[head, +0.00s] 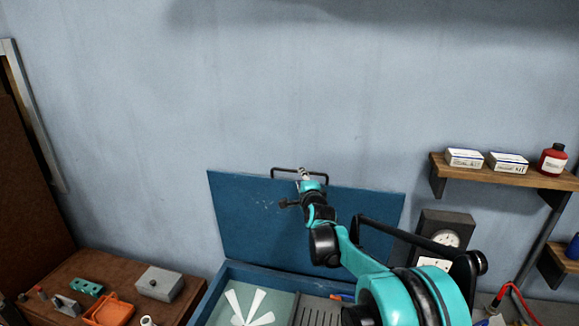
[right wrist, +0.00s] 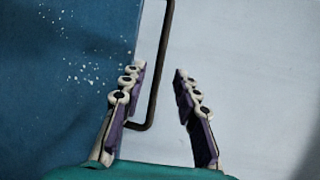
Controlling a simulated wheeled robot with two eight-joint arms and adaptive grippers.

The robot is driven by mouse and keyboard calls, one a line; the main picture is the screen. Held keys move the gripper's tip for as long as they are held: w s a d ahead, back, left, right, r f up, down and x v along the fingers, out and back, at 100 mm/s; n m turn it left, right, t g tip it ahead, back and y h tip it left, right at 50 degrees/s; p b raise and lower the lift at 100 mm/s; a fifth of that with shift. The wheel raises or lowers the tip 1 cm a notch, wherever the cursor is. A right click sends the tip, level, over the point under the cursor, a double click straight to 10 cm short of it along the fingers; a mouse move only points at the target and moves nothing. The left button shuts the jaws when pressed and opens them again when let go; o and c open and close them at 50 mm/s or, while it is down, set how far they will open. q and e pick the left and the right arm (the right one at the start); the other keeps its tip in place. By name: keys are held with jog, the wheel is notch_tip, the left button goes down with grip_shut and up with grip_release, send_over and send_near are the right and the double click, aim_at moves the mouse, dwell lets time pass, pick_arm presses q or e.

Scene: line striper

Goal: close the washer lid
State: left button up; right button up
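The blue washer lid (head: 245,215) stands raised, leaning near the wall behind the blue washer basin (head: 222,292). A thin black bar handle (head: 285,169) runs along its top edge. My right gripper (head: 304,173) is at this handle, with my arm reaching across the front of the lid. In the right wrist view, my right gripper (right wrist: 158,74) is open, its two fingers apart. The handle (right wrist: 153,95) passes between the fingers, nearer the left one; I cannot tell whether it touches. The lid (right wrist: 60,120) fills the left side there. My left gripper is not in view.
A brown bench (head: 60,278) at left holds an orange tray (head: 108,311), a grey box (head: 160,284) and small parts. A wooden shelf (head: 500,175) with boxes and a red bottle (head: 553,160) is at right. A dial gauge unit (head: 446,225) stands right of the lid.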

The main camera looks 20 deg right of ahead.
jog(key=p+x, duration=0.1)
jog(key=x, duration=0.5)
jog(key=shift+w+d+f, duration=0.1)
jog(key=shift+w, duration=0.05)
grip_shut()
